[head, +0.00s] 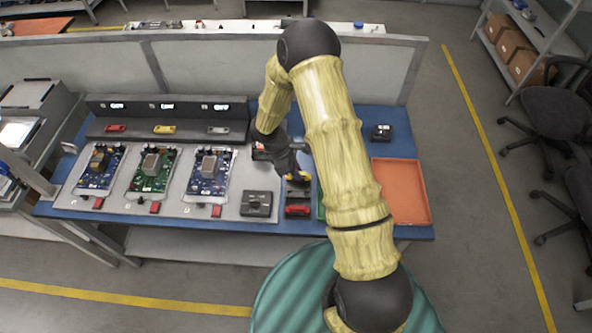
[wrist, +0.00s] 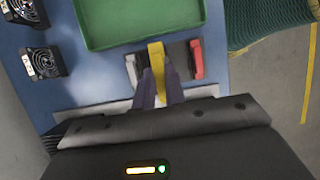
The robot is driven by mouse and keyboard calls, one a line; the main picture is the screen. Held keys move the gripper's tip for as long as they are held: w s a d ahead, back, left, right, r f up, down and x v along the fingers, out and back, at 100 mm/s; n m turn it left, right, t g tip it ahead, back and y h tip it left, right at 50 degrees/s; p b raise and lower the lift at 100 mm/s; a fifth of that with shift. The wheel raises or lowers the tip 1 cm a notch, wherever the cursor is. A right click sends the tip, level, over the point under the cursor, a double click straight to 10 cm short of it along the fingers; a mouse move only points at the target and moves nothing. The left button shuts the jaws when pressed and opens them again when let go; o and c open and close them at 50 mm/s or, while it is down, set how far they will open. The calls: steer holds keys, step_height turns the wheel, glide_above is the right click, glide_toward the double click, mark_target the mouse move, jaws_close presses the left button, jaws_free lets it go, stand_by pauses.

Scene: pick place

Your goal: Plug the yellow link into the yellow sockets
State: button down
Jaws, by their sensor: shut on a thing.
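My gripper (head: 297,178) is shut on a yellow link (wrist: 157,72), one finger on each side of it. The link also shows as a small yellow patch in the head view (head: 301,178). It is over a dark holder (wrist: 177,60), between a pale grey piece (wrist: 131,70) and a red link (wrist: 196,59). It looks larger than the red link; I cannot tell whether it is clear of the holder. Another yellow piece (head: 164,129) sits on the dark back console (head: 180,127), between a red and a grey one. I cannot make out the yellow sockets for certain.
Three circuit boards (head: 150,172) lie on a grey panel at left, with red pieces at their front edges. A black block (head: 256,204) stands left of the holder. A green tray (wrist: 140,45), an orange tray (head: 428,195) and two black fans (wrist: 44,63) are nearby.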

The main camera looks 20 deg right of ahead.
mark_target(303, 173)
steer(key=shift+r, duration=0.2)
steer(key=shift+r+p, duration=0.9)
steer(key=shift+r, duration=0.15)
steer(key=shift+r+p, duration=0.35)
steer(key=shift+r, duration=0.15)
